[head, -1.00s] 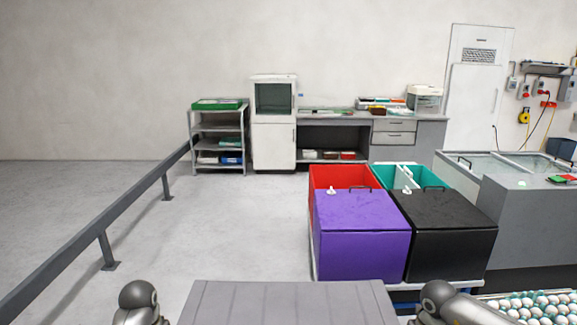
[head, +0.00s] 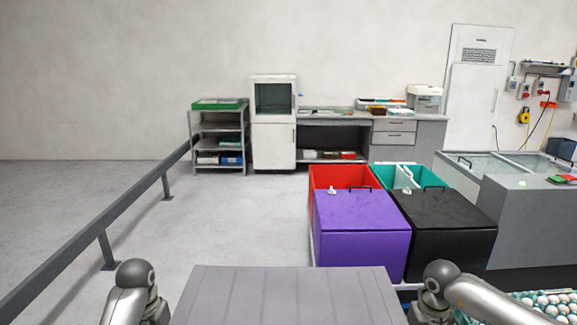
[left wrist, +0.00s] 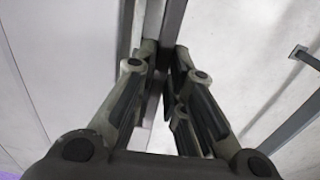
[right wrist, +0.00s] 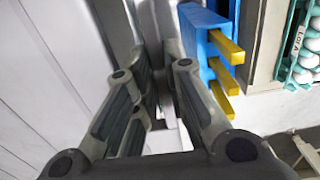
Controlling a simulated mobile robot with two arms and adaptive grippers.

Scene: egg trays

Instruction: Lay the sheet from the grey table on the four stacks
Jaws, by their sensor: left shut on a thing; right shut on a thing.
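A ribbed grey sheet (head: 290,292) shows at the bottom middle of the head view, between my two arms. Its surface also fills the left side of the left wrist view (left wrist: 65,70) and of the right wrist view (right wrist: 50,90). My left gripper (left wrist: 160,72) is shut on one edge of the sheet, and my right gripper (right wrist: 155,75) is shut on the opposite edge. Both grippers are below the head view. Eggs in teal trays (head: 545,300) show at the lower right; I cannot tell how many stacks there are. The grey table is not clearly visible.
Purple (head: 360,225), black (head: 450,230), red (head: 320,178) and teal (head: 385,175) bins stand ahead right. A grey rail (head: 90,240) runs along the left. A blue part with yellow bars (right wrist: 225,50) is close beside my right gripper. The floor ahead left is clear.

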